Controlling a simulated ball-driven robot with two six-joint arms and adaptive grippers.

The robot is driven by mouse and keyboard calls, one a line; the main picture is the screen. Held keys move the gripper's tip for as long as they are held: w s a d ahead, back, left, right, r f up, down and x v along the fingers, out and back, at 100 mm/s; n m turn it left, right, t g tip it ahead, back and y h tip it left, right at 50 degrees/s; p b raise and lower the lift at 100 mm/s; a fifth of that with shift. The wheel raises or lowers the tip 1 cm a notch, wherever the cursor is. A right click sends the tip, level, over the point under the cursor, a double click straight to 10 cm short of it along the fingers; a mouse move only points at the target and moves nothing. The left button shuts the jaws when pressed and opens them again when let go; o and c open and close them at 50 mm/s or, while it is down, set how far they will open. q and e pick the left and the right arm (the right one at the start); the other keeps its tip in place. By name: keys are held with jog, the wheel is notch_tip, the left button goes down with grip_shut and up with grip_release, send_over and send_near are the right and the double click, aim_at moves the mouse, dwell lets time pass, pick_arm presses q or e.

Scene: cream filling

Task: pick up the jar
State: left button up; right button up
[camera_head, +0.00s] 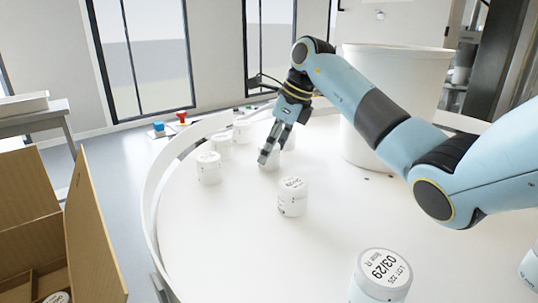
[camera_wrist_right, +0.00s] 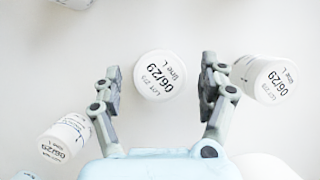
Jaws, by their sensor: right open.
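In the right wrist view a white jar (camera_wrist_right: 160,76) with "06/29" printed on its lid lies between the two open fingers of my right gripper (camera_wrist_right: 159,82). I see no finger clearly touching it. In the head view my right gripper (camera_head: 273,149) points down over the white round table, among the jars at its far side. A white jar (camera_head: 288,141) there is partly hidden by the fingers. My left gripper is not in view.
More jars stand on the table (camera_head: 235,245): one in front of the gripper (camera_head: 292,198), several to its left (camera_head: 209,168), and a near one marked "03/29" (camera_head: 381,277). A big white tub (camera_head: 375,150) stands behind my right arm. A cardboard box (camera_head: 95,235) is at left.

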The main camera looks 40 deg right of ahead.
jog(key=shift+x, duration=0.85)
jog(key=c, duration=1.3)
jog(key=shift+r, duration=0.15)
